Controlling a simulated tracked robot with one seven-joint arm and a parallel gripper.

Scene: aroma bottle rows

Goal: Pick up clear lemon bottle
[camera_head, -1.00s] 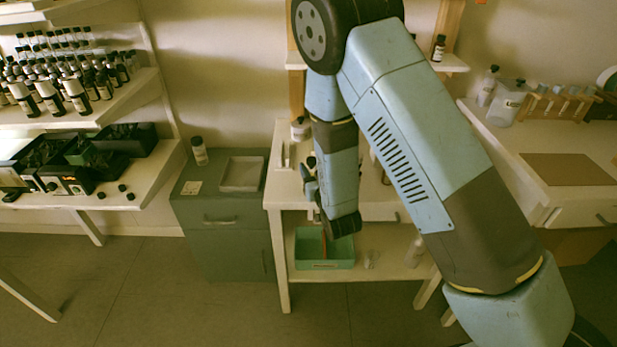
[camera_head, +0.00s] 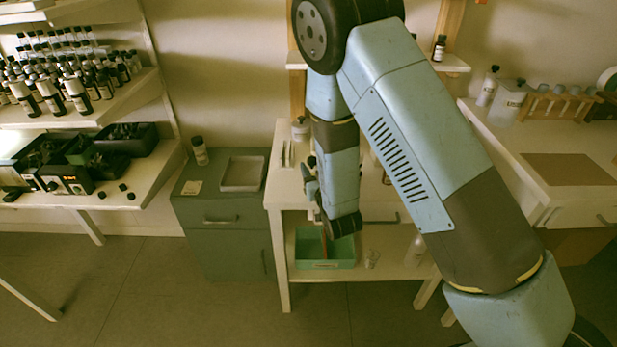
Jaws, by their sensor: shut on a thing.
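My gripper (camera_head: 311,186) shows only in part as dark fingers at the left side of my wrist, over the middle white table (camera_head: 281,195). It is shut on a small dark-capped thing (camera_head: 311,161), mostly hidden by my fingers and wrist. I cannot read a label or tell whether it is the clear lemon bottle. A pale bottle (camera_head: 416,248) stands on the lower shelf, right of my wrist. Part of the tabletop is hidden behind my arm.
A green bin (camera_head: 335,263) and a small glass (camera_head: 372,258) are on the lower shelf. A grey-green cabinet (camera_head: 222,245) at left bears a white tray (camera_head: 243,172) and a bottle (camera_head: 199,150). Crowded bottle shelves (camera_head: 140,95) stand far left. The right counter (camera_head: 520,137) holds jugs and a rack.

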